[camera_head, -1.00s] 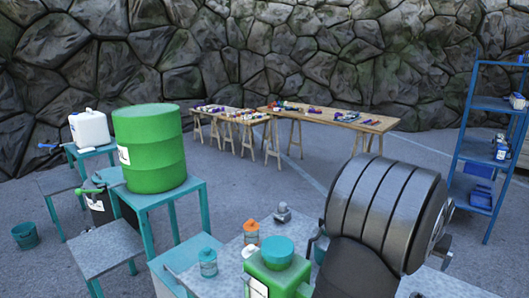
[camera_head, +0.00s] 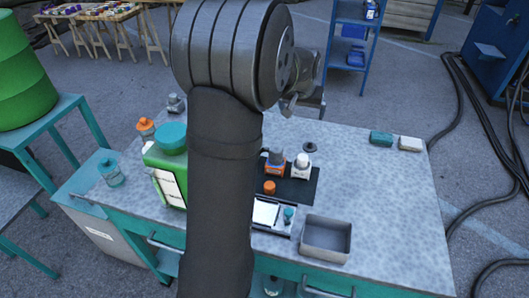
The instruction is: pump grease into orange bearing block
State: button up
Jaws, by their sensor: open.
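A small orange block with a grey top (camera_head: 275,168), apparently the orange bearing block, stands on a black mat (camera_head: 300,193) on the workbench. A similar white block with a grey top (camera_head: 302,168) stands just right of it. My arm rises in front of the bench and covers the mat's left part. My gripper (camera_head: 291,105) shows only in part beside my elbow, with its jaws open, above and apart from the orange block. I cannot pick out a grease pump for certain.
An orange cap (camera_head: 269,187) lies on the mat. A metal tray (camera_head: 325,252) sits at the bench front. A green canister (camera_head: 164,170), a teal bottle (camera_head: 111,174) and an orange-topped bottle (camera_head: 146,128) stand left. The right side is mostly clear, with a teal block (camera_head: 381,138) behind.

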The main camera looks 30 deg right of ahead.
jog(key=c, duration=0.9)
jog(key=shift+n+h, duration=0.4)
jog(key=shift+n, duration=0.2)
jog(key=w+a+r, duration=0.1)
jog(key=w+r, duration=0.1)
jog(key=r, duration=0.1)
jog(key=w+a+r, duration=0.1)
jog(key=shift+w+a+r, duration=0.15)
jog(key=shift+a, duration=0.15)
jog(key=c, duration=1.1)
jog(key=shift+n+t+h, duration=0.3)
jog(key=shift+n+h, duration=0.4)
jog(key=w+a+r, duration=0.1)
jog(key=r, duration=0.1)
jog(key=w+a+r, duration=0.2)
jog(key=r, duration=0.1)
jog(key=w+a+r, duration=0.1)
jog(key=a+r, duration=0.1)
jog(key=r, duration=0.1)
jog(key=shift+w, duration=0.2)
grip_shut()
jog(key=a+r+m+h, duration=0.1)
jog(key=a+r, duration=0.3)
jog(key=r, duration=0.7)
jog(key=shift+w+a+r+m+t, duration=0.15)
jog(key=shift+a+r+m+t, duration=0.15)
jog(key=shift+m, duration=0.2)
